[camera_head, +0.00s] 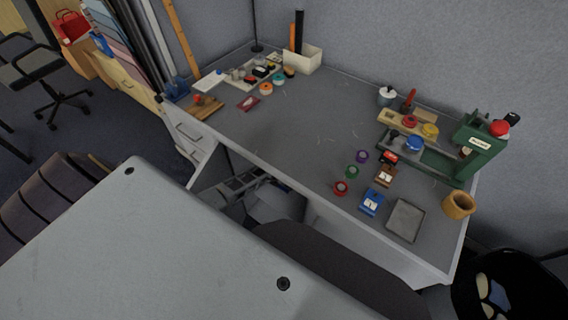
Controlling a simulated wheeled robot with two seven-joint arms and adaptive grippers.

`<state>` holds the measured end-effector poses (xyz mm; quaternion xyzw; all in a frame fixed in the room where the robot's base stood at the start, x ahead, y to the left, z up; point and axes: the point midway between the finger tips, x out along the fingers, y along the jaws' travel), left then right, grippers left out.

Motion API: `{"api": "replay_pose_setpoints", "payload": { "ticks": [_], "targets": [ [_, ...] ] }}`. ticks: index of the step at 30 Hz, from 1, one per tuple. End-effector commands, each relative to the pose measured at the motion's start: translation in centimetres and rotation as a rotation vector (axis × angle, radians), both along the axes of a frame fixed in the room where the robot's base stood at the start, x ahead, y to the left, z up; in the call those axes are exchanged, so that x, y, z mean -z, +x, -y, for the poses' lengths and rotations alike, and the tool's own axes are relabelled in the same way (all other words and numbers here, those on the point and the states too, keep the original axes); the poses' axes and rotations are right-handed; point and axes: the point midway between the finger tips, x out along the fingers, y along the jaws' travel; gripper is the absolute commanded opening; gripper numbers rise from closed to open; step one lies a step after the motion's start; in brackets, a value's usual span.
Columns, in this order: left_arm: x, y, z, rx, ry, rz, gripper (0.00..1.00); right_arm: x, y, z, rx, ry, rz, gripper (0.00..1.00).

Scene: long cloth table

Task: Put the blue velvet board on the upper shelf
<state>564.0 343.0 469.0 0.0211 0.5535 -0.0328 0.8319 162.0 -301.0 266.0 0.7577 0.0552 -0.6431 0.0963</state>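I cannot pick out a blue velvet board for certain. A small blue block with a pale label (371,202) lies near the front edge of the long grey table (310,125). A small blue item (101,43) shows by the rack of coloured fabric (113,42) at the upper left; it is too small to identify. No upper shelf shows clearly. Neither of my grippers is in view.
A green press-like tool (479,145), a wooden cup (459,205) and a grey tray (405,220) crowd the table's right end. A white box (303,60) stands at the back left. The table's middle is mostly clear. A chair (40,70) stands at far left.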

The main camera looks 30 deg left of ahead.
Motion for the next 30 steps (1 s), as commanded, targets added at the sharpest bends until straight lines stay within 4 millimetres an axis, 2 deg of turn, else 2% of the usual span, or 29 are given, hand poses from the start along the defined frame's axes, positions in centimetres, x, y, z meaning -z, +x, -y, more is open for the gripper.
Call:
{"api": "replay_pose_setpoints", "payload": {
  "ticks": [3,10,28,29,30],
  "targets": [
    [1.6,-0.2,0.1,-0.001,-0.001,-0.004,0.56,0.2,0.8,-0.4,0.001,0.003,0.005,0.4],
    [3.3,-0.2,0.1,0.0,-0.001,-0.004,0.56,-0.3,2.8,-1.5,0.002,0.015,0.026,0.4],
    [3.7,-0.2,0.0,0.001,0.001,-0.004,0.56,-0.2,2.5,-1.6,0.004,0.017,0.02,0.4],
    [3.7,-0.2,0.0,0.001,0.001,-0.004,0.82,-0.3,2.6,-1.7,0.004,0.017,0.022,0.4],
    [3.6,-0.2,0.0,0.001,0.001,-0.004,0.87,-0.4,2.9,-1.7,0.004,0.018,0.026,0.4]
  ]
}}
